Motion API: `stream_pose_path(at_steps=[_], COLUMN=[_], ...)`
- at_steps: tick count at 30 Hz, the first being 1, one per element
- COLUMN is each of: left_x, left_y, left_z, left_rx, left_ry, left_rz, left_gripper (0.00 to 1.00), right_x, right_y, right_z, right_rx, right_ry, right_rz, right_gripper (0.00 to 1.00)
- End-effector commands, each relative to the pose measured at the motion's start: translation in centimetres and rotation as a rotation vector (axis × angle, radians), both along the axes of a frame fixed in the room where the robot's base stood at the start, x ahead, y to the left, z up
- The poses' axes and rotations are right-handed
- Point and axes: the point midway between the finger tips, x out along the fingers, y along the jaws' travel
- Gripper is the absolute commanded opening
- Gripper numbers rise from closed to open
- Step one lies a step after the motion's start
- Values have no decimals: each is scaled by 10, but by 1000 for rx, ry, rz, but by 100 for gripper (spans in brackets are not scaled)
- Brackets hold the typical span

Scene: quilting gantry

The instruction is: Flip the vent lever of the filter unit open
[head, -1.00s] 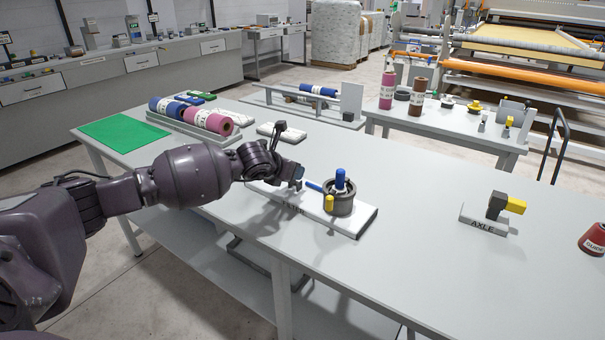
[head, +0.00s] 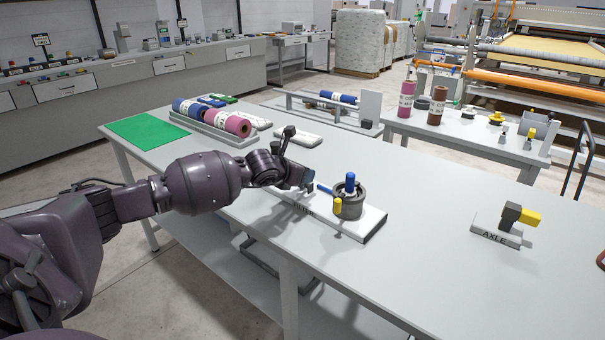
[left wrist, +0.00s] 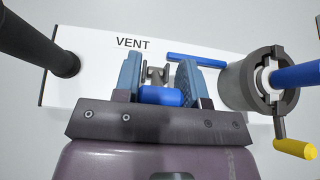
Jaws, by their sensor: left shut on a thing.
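The filter unit has a white base plate (head: 372,222) on the table, with a grey canister (head: 349,202) that carries blue handles and a yellow handle (head: 337,205). In the left wrist view the plate (left wrist: 95,75) reads VENT beside the vent lever, a blue grip (left wrist: 160,96) on a small metal bracket (left wrist: 157,74). My left gripper (left wrist: 159,82) is shut on the vent lever, its blue fingers on either side. It also shows in the head view (head: 308,184), left of the canister, where it hides the lever. My right gripper is not in view.
A dark post (left wrist: 55,55) stands near the plate's left end in the left wrist view. A blue bar (left wrist: 197,60) reaches from the canister toward the fingers. The AXLE block (head: 497,232) stands to the right, with bare table between. Fabric rolls (head: 228,123) lie behind.

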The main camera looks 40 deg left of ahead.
Motion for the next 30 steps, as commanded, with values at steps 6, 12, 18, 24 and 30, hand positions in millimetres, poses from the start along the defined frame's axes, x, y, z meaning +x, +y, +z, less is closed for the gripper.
stream_pose_path(at_steps=[6,12,18,24,30], left_x=[0,0,-2,-19,-46], left_y=[0,0,0,2,4], left_z=[-1,-1,1,12,27], left_rx=[0,0,0,-1,0], left_ry=[1,1,0,0,-1], left_rz=[0,0,0,0,0], left_gripper=[56,64,64,64,64], right_x=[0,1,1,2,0], right_y=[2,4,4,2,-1], right_z=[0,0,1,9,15], right_rx=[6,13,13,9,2], right_ry=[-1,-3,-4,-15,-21], right_rz=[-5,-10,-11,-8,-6], right_gripper=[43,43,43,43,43])
